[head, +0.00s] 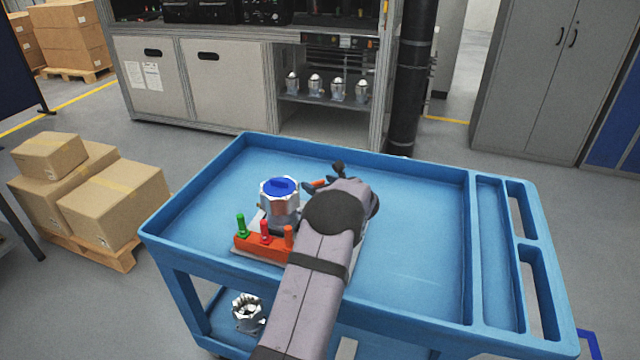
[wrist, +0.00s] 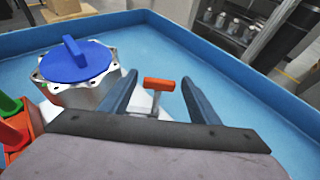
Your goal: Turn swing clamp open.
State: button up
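The swing clamp's orange handle (wrist: 159,84) stands on a metal stem in the wrist view. In the head view the orange handle (head: 318,183) shows just past my arm. My gripper (wrist: 160,92) is open, with one finger on each side of the handle and visible gaps to both. A metal housing (head: 280,203) with a blue cap (wrist: 76,60) stands left of the gripper on a fixture. My arm hides much of the clamp and fixture in the head view.
An orange block (head: 262,248) with green, red and orange pegs sits at the fixture's front. The blue cart (head: 415,230) has a raised rim and clear room on the right. Another housing (head: 247,312) is on the lower shelf.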

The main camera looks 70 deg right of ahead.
jog(key=c, duration=0.8)
jog(key=b, duration=0.2)
jog(key=shift+w+f+m+g+h+b, duration=0.1)
jog(key=shift+f+m+g+h+b, duration=0.2)
jog(key=shift+m+b, duration=0.1)
jog(key=m+g+h+b, duration=0.1)
jog(key=b, duration=0.4)
jog(key=m+g+h+b, duration=0.1)
jog(key=m+g+b, duration=0.1)
jog(key=b, duration=0.3)
jog(key=m+g+b, duration=0.1)
jog(key=g+b, duration=0.1)
jog(key=b, duration=0.2)
jog(key=shift+w+a+m+h+b, duration=0.25)
jog(key=shift+w+m+h+b, duration=0.05)
jog(key=shift+m+h+b, duration=0.1)
jog(key=shift+r+m+g+b, duration=0.3)
jog(key=shift+g+b, duration=0.1)
jog(key=shift+b, duration=0.15)
